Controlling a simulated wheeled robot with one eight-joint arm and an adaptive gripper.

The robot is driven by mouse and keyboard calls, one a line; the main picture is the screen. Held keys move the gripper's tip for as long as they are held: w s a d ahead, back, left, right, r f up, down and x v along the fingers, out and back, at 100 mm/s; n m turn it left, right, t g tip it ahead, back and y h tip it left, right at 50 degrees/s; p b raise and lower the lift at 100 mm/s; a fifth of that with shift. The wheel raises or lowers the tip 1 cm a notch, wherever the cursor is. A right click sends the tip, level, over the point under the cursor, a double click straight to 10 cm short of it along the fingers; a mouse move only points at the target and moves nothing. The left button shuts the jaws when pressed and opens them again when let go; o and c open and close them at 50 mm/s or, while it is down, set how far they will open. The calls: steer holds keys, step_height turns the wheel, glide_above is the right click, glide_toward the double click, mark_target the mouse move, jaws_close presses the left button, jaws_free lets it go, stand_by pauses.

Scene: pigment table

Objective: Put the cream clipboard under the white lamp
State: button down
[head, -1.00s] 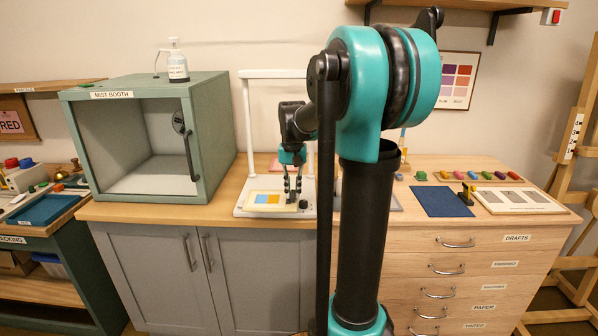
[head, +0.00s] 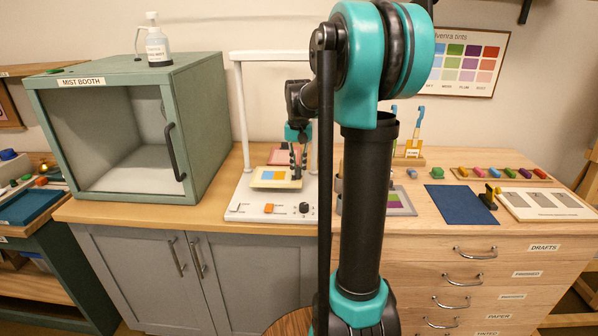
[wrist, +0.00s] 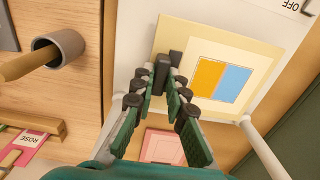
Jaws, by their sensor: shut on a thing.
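The cream clipboard (head: 258,183), with an orange and blue swatch, is between the posts of the white lamp (head: 240,110), over the back of its white base (head: 242,200). The wrist view shows the clipboard (wrist: 178,35) large, with the lamp base (wrist: 265,18) beyond it. My gripper (head: 297,168) is shut on the clipboard's dark clip at its right edge; the fingers show close up in the wrist view (wrist: 163,80). The clipboard looks roughly flat. I cannot tell whether it touches the base. The base's front controls are uncovered.
A pink board (head: 284,155) lies behind the clipboard. The green mist booth (head: 205,130) stands left of the lamp. A grey board (head: 407,208), blue mat (head: 460,203) and pigment sticks (head: 500,174) lie to the right. My arm hides part of the table.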

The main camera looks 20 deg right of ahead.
steer(key=shift+s+f, duration=0.15)
steer(key=shift+f, duration=1.15)
steer(key=shift+f, duration=0.1)
steer(key=c, duration=1.5)
jaws_free()
steer(key=shift+c, duration=0.2)
step_height(320, 180, up, 12)
